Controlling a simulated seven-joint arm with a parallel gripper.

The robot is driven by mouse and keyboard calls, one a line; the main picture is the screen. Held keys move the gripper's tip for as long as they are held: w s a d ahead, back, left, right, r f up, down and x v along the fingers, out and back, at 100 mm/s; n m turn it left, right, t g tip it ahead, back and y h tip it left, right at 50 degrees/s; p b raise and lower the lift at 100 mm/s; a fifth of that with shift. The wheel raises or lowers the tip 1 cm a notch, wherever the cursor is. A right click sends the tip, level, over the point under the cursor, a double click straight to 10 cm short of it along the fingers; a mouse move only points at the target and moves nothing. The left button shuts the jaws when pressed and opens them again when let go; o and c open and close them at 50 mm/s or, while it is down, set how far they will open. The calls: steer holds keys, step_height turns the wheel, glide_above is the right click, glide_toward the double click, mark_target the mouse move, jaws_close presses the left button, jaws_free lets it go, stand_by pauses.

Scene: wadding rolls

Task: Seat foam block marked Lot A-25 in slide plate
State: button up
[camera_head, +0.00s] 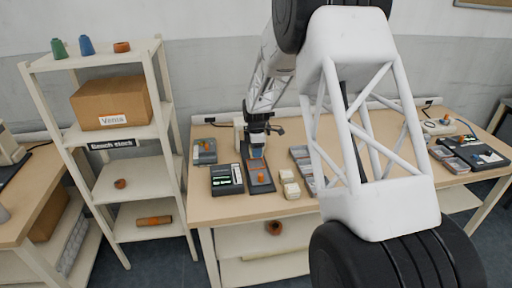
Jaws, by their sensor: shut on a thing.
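My gripper (257,152) is above the far part of a long dark plate on the workbench. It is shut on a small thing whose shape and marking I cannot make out. The dark plate (262,188), which may be the slide plate, has an orange piece (261,177) on its nearer half. Two cream blocks (291,190) sit on the bench to the right of the plate, apart from the gripper. They look like foam blocks, but no lot marking is readable on them. Whether the held thing touches the plate cannot be told.
A dark box with a green display (227,180) stands left of the plate, a grey device (204,152) behind it. Grey trays (302,160) lie to the right. My arm hides the bench's middle. A shelf rack (130,165) stands left. Bare bench lies in front.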

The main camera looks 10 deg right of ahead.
mark_target(256, 164)
steer(key=shift+f, duration=1.4)
steer(key=shift+f, duration=0.95)
stand_by(1.2)
steer(key=o, duration=1.4)
steer(key=shift+r, duration=0.15)
steer(key=shift+r, duration=3.85)
